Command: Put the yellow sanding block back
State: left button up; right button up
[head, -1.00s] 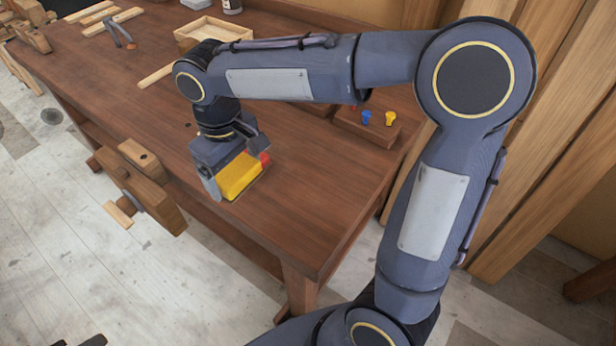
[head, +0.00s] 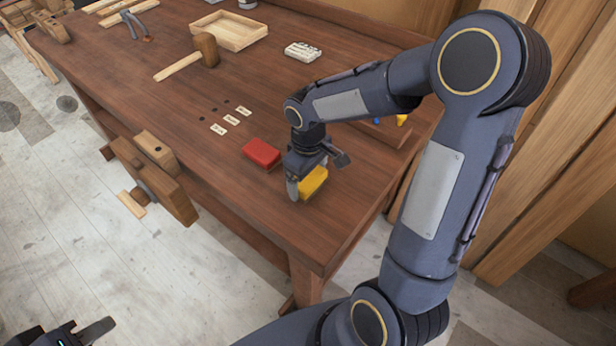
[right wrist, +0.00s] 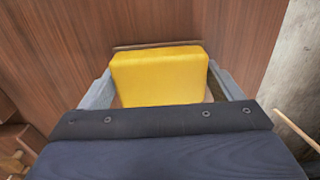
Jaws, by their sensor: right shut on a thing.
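The yellow sanding block (head: 314,182) is between the fingers of my right gripper (head: 307,185), near the right front part of the wooden bench. The right wrist view shows the block (right wrist: 160,76) filling the space between the two grey fingers (right wrist: 160,92), with the bench top beyond it. I cannot tell whether its underside touches the bench. A red block (head: 262,153) lies on the bench just left of my right gripper. My left gripper (head: 75,335) is partly cut off at the lower left corner, away from the bench; its opening is unclear.
Small pale labels (head: 218,128) and dark holes lie behind the red block. A mallet (head: 205,50), a shallow wooden tray (head: 229,44) and a white object (head: 303,51) are farther back. A wooden rack with blue and yellow pieces (head: 402,119) is partly behind my right arm. The front bench top is clear.

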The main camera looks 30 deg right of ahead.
jog(key=shift+f, duration=0.4)
jog(key=shift+f, duration=0.15)
jog(key=o, duration=0.9)
jog(key=shift+c, duration=0.2)
notch_tip(320, 180, up, 12)
jog(key=s+a+m+t+y, duration=0.2)
jog(key=s+m, duration=0.1)
jog(key=s, duration=0.5)
jog(key=s+a+m+t+y, duration=0.1)
jog(key=s+a+m+t, duration=0.1)
jog(key=s, duration=0.7)
jog(key=shift+r+m+t+y, duration=0.2)
jog(key=shift+m+t+y, duration=0.2)
jog(key=shift+m+t, duration=0.35)
jog(key=shift+a, duration=0.1)
